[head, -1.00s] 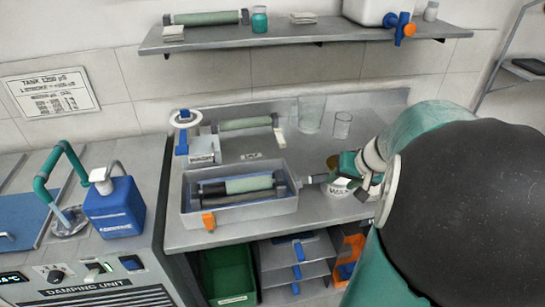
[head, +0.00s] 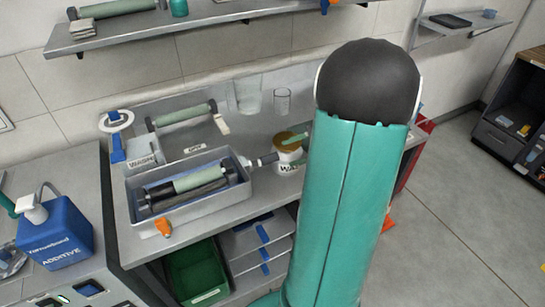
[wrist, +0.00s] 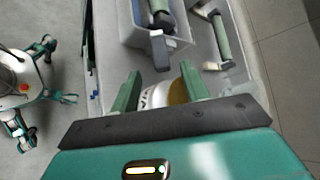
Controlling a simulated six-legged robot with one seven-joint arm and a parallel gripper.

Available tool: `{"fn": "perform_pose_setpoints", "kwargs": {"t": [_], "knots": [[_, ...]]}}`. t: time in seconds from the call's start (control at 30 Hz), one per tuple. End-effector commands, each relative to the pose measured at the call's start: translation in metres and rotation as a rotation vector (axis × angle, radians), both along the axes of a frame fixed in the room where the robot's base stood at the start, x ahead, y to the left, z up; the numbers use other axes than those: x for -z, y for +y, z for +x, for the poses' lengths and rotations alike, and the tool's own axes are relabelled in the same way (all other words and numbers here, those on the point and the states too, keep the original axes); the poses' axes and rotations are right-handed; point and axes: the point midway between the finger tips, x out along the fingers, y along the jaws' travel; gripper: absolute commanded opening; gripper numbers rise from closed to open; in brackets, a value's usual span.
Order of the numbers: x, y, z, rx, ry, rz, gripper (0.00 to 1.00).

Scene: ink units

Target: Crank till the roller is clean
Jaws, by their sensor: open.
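A grey wash tray (head: 240,198) stands on the bench in the head view. A pale green roller (head: 200,178) lies across it beside a dark roller (head: 190,193). A dark crank handle (head: 262,160) sticks out of the tray's right side; its end also shows in the wrist view (wrist: 160,48). In the wrist view my gripper (wrist: 160,82) is open, its two green fingers apart. A white pot with a brown top (wrist: 158,97) lies between and below the fingers. My arm hides most of the gripper in the head view. Whether the roller is clean cannot be told.
The pot (head: 288,160) stands right of the crank, close to my arm. Another green roller (head: 183,116) rests behind the tray, with glass beakers (head: 248,95) beside it. A blue additive jug (head: 58,235) stands at left. Open floor lies at right.

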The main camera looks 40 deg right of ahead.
Motion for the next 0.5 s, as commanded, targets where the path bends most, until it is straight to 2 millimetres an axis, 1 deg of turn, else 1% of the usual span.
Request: {"fn": "perform_pose_setpoints", "kwargs": {"t": [0.03, 0.1, 0.3, 0.5], "knots": [[0.006, 0.007, 0.008, -0.003, 0.001, 0.003, 0.45], [0.013, 0.015, 0.018, -0.005, 0.001, 0.003, 0.45], [0.029, 0.032, 0.041, -0.004, 0.001, 0.001, 0.45], [0.035, 0.039, 0.051, -0.002, 0.001, -0.001, 0.45]]}}
